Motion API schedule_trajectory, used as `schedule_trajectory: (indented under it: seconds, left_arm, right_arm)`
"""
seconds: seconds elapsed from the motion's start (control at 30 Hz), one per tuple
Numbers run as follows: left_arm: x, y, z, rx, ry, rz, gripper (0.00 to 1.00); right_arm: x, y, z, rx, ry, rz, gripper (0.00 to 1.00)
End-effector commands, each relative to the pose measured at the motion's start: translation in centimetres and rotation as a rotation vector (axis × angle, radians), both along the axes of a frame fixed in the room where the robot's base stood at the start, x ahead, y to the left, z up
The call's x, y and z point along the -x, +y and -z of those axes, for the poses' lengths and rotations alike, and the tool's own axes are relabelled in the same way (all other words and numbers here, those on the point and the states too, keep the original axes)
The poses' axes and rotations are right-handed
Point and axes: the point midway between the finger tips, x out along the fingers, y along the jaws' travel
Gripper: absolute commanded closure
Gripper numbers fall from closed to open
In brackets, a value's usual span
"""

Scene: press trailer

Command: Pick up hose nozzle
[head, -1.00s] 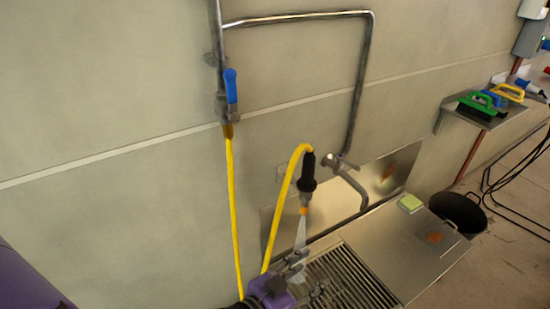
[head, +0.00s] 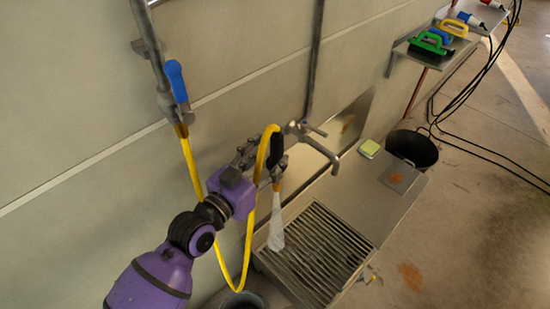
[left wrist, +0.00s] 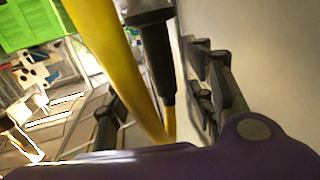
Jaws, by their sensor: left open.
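The black hose nozzle (head: 277,150) hangs by the wall with the yellow hose (head: 248,232) looping over from its top. Its orange tip points down and a pale water spray (head: 276,230) comes out toward the grate. My left gripper (head: 257,155) is open, just left of the nozzle at about its height. In the left wrist view the nozzle (left wrist: 157,55) and the hose (left wrist: 112,60) lie between the spread fingers of my left gripper (left wrist: 160,105). I cannot tell whether a finger touches them. My right gripper is not in view.
A steel sink top with a slatted grate (head: 318,252) stands below. A bent tap spout (head: 325,155) is close right of the nozzle. A pipe with a blue valve lever (head: 176,82) runs up the wall. A black bucket (head: 412,148) and a brush shelf (head: 430,50) are farther right.

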Motion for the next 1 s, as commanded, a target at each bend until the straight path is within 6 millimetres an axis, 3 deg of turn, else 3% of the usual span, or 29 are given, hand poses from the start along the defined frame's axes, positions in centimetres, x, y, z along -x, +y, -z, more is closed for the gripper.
schedule_trajectory:
  seconds: [0.23,0.57,0.9,1.0]
  left_arm:
    - [-3.1,-2.0,0.2,0.001,-0.003,-0.001,0.51]
    - [-3.6,-2.4,0.4,-0.001,-0.001,-0.001,0.53]
    - [-3.6,-2.3,0.4,-0.001,-0.001,-0.001,0.97]
    - [-3.6,-2.3,0.3,0.001,-0.003,-0.001,1.0]
  right_arm:
    - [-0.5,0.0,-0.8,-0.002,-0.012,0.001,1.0]
    - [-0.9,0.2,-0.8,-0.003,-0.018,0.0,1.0]
    - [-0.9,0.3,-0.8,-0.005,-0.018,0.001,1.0]
    - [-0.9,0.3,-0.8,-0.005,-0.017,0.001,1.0]
